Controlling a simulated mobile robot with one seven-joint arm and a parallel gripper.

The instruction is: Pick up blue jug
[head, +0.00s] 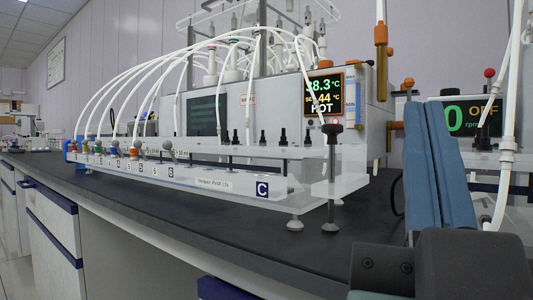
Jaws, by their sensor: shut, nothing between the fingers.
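No blue jug can be made out in the head view. My gripper (450,108) stands in the right foreground, its two long blue fingers upright and side by side. The fingers are shut with nothing between them. The dark grey gripper body below them fills the lower right corner. The gripper hides part of the bench and of the equipment behind it.
A biogas reactor unit with a lit display (324,94) stands on the dark bench (180,205). White tubes run to a clear rack (225,185) in front. A second display (481,118) is at right. The bench's front strip is clear.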

